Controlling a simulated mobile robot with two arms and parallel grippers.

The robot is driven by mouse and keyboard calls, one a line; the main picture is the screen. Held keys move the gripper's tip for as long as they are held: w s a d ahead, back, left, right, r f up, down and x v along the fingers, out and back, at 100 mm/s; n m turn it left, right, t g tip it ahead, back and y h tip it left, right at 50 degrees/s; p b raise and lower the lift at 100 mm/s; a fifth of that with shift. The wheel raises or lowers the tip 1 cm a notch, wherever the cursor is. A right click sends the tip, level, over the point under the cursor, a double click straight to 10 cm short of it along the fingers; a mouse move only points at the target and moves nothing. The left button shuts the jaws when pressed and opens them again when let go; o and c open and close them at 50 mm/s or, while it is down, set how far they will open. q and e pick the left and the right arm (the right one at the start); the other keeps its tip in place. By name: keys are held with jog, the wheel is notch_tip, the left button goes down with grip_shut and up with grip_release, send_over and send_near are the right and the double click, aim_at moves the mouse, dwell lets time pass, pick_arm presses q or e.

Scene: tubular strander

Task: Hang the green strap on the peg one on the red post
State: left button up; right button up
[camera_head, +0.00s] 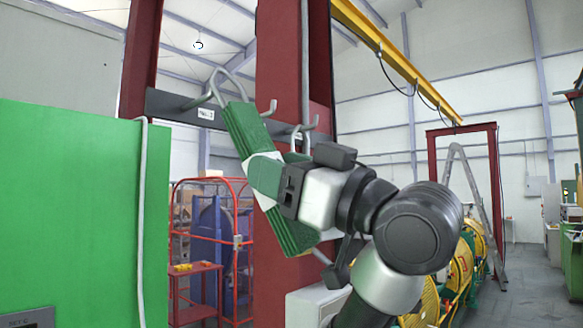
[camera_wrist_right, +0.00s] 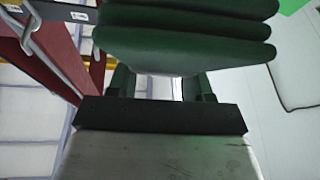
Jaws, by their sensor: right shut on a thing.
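The green strap (camera_head: 238,125) is a folded bundle with a grey loop at its upper end. My right gripper (camera_head: 264,178) is shut on the bundle's middle and holds it tilted in front of the red post (camera_head: 277,55). The strap's folds fill the top of the right wrist view (camera_wrist_right: 185,45). The loop (camera_head: 215,84) is beside a peg (camera_head: 193,102) at the left of the dark rail; I cannot tell whether it is around it. Another upturned peg (camera_head: 268,108) shows right of the strap. My left gripper is not in view.
The dark rail (camera_head: 165,104) crosses the post and carries small white labels, too small to read surely. A green cabinet (camera_head: 70,200) stands close at left. A red cage (camera_head: 208,240) stands behind.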

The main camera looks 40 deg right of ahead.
jog(key=w+f+b, duration=0.1)
jog(key=w+f, duration=0.1)
jog(key=w, duration=0.3)
jog(key=shift+w+a, duration=0.2)
jog(key=shift+w, duration=0.2)
dwell(0.4)
jog(key=shift+f, duration=0.1)
dwell(0.4)
jog(key=o, duration=1.2)
jog(key=b+v, duration=0.5)
jog(key=v, duration=0.6)
jog(key=shift+a, duration=0.1)
